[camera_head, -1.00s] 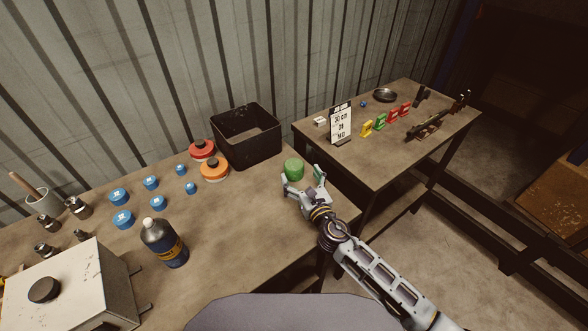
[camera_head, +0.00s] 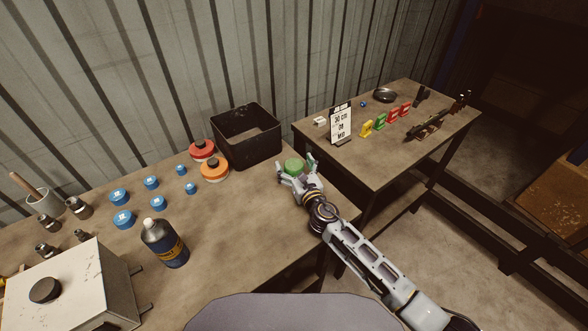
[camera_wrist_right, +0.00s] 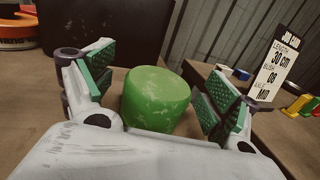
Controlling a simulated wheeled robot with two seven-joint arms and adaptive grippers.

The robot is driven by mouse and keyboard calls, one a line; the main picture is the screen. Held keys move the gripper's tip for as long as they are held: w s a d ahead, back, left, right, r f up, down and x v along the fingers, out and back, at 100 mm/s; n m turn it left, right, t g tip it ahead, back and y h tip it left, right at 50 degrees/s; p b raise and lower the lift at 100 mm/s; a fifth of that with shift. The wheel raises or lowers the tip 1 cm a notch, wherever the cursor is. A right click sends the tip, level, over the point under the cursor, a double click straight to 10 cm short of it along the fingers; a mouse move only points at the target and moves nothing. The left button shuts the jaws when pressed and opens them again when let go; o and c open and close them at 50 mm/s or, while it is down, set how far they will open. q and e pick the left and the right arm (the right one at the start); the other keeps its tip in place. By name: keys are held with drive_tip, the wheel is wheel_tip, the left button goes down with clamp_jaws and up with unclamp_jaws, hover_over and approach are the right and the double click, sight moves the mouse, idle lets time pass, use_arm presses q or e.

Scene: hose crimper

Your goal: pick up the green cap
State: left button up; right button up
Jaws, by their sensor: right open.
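The green cap (camera_head: 293,166) stands on the workbench near its right end, just in front of the black bin. My right gripper (camera_head: 296,169) is open around it, with one finger on each side. In the right wrist view the green cap (camera_wrist_right: 156,99) sits between the green finger pads of my right gripper (camera_wrist_right: 160,95), with a gap to each pad. The lower part of the cap is hidden behind the gripper's body in that view. My left gripper does not show.
The black bin (camera_head: 247,150) is close behind the cap. Orange (camera_head: 214,170) and red (camera_head: 202,150) round items and several blue caps lie to the left. A bottle (camera_head: 164,243) stands nearer. A second table with a sign (camera_head: 341,124) is to the right.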

sight(294, 164)
drive_tip(key=shift+c, duration=0.2)
drive_tip(key=c, duration=0.7)
drive_tip(key=shift+c, duration=0.7)
drive_tip(key=shift+r, duration=0.2)
drive_tip(key=shift+r+p, duration=0.5)
drive_tip(key=shift+r, duration=0.35)
drive_tip(key=shift+r+p, duration=1.2)
drive_tip(key=shift+r, duration=2.8)
drive_tip(key=shift+r, duration=0.1)
